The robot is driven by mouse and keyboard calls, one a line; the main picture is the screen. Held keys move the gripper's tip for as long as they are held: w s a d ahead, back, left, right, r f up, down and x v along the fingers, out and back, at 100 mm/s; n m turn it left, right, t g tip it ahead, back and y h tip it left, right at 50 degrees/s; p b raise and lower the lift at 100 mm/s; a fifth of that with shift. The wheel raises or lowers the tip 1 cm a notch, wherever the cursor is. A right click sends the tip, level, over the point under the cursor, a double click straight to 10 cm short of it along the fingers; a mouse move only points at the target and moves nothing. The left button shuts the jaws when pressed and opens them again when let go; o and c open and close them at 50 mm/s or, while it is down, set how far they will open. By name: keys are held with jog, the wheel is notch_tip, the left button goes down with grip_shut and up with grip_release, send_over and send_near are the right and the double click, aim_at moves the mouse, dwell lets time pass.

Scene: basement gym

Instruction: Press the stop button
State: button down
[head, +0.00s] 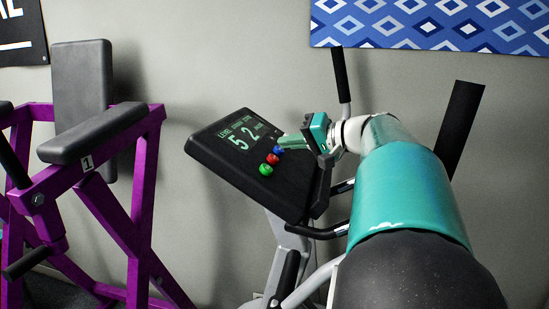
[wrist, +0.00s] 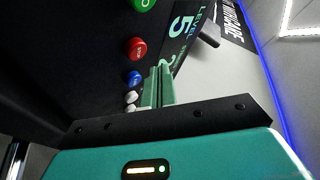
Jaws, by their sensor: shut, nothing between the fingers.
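The dark console (head: 215,165) of an exercise machine carries a column of round buttons beside its lit display. The red button (head: 272,159), which also shows in the wrist view (wrist: 137,48), sits between the green button (head: 265,169) and the blue button (head: 278,149). It bears small lettering, too small to read surely; no other stop mark is legible. My gripper (head: 281,141) is shut and empty, its fingers together. In the wrist view its fingertips (wrist: 165,68) lie over the console, right of the blue button (wrist: 134,78). I cannot tell whether they touch the panel.
The display (wrist: 182,25) shows large digits. Black handlebars (head: 341,75) rise beside my arm. A purple weight machine (head: 145,200) stands at left, with a gap before the console.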

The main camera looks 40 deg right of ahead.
jog(key=r, duration=0.1)
jog(key=s+r, duration=0.1)
jog(key=d+r, duration=0.1)
jog(key=shift+s+d, duration=0.1)
jog(key=shift+s, duration=0.15)
dwell(0.9)
